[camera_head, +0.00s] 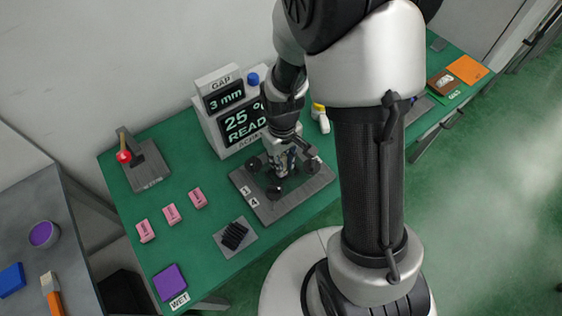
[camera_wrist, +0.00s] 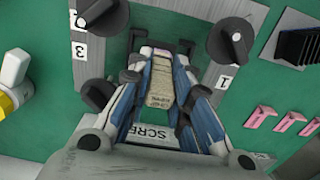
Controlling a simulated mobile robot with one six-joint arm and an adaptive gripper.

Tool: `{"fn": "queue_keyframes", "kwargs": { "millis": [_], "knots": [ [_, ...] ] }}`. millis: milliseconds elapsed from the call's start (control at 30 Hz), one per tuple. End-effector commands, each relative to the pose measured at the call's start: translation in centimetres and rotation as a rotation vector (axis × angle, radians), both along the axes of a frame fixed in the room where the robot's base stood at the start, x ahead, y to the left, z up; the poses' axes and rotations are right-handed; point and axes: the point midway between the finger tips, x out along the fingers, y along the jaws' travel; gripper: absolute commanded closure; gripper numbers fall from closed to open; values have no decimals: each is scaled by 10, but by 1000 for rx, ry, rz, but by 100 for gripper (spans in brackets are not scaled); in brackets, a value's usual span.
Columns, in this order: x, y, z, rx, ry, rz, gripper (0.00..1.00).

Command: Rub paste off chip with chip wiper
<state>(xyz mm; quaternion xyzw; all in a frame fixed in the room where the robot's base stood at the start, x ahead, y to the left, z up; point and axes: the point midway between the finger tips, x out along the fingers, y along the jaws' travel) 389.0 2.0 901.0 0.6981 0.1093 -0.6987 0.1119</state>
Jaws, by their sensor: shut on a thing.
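My gripper (camera_head: 283,163) is low over a grey fixture plate (camera_head: 262,208) with several black knobs. In the wrist view, my gripper (camera_wrist: 162,75) has its blue-and-white fingers closed around a beige block (camera_wrist: 160,82) with small print. I cannot tell whether this block is the chip wiper. The block lies between the fingers, over the green area inside the fixture. A white label reading "SCRE" (camera_wrist: 150,134) shows below it, partly covered by the gripper. I cannot make out the chip or any paste; the fingers hide the middle of the fixture.
A display box (camera_head: 232,110) reading "3 mm" and "READ" stands behind the fixture. Pink blocks (camera_head: 172,214), a black finned block (camera_head: 234,235) and a purple pad (camera_head: 169,282) labelled WET lie left and in front. A red-knobbed lever (camera_head: 124,156) stands at far left.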

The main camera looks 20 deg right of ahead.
Motion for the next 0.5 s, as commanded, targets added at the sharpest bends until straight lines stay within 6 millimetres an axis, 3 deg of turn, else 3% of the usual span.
{"fn": "queue_keyframes", "kwargs": {
  "millis": [267, 500],
  "knots": [
    [1, 0, 3, 0, -1, 0, 100],
    [1, 0, 25, 0, -2, 0, 100]
  ]
}}
